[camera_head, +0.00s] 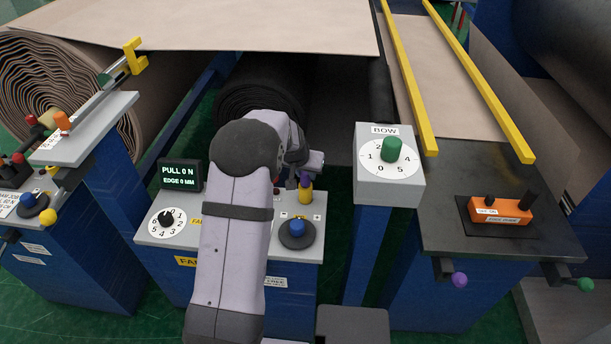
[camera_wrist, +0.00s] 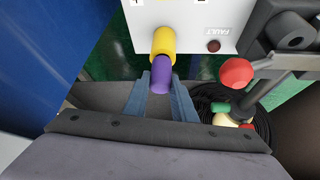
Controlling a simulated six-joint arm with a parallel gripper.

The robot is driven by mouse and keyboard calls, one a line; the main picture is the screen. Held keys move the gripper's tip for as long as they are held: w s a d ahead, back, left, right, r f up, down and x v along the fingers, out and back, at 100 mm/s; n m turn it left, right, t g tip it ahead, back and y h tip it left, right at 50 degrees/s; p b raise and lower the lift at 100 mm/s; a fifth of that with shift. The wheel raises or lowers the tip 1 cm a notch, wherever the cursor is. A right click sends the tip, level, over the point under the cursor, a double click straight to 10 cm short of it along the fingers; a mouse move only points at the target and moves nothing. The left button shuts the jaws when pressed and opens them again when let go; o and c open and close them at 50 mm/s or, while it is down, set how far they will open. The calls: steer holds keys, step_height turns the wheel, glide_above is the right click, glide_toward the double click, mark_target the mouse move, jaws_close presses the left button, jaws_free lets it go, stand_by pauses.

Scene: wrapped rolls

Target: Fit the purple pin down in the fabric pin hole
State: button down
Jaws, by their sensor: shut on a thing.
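The purple pin (camera_wrist: 160,76) shows between the two blue-grey fingers of my gripper (camera_wrist: 160,95) in the wrist view. My gripper is shut on it. The pin's far end meets a yellow cylinder (camera_wrist: 163,40) that stands on the white panel. In the head view the purple pin (camera_head: 305,180) is small, directly above the yellow cylinder (camera_head: 305,195) at the panel's back right. My gripper (camera_head: 306,172) is there too, partly hidden by my arm. I cannot tell how far the pin sits in the yellow cylinder, and no open hole is visible.
The panel (camera_head: 270,255) also carries a dial (camera_head: 167,221), a blue button (camera_head: 297,228) and a PULL display (camera_head: 180,175). The BOW box (camera_head: 390,185) stands close on the right. A dark roll (camera_head: 262,90) lies behind. A red knob (camera_wrist: 236,72) is near the fingers.

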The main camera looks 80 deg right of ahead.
step_height(320, 180, up, 10)
steer(key=shift+f+b, duration=0.15)
steer(key=shift+b, duration=0.8)
steer(key=w+a+r+p, duration=0.2)
steer(key=w+p, duration=0.1)
steer(key=w, duration=0.5)
steer(key=w+a+r+p, duration=0.2)
steer(key=w+a+p, duration=0.1)
steer(key=w, duration=0.6)
steer(key=shift+f+b, duration=2.9)
steer(key=shift+f+b, duration=1.35)
steer(key=shift+b, duration=0.3)
stand_by(0.4)
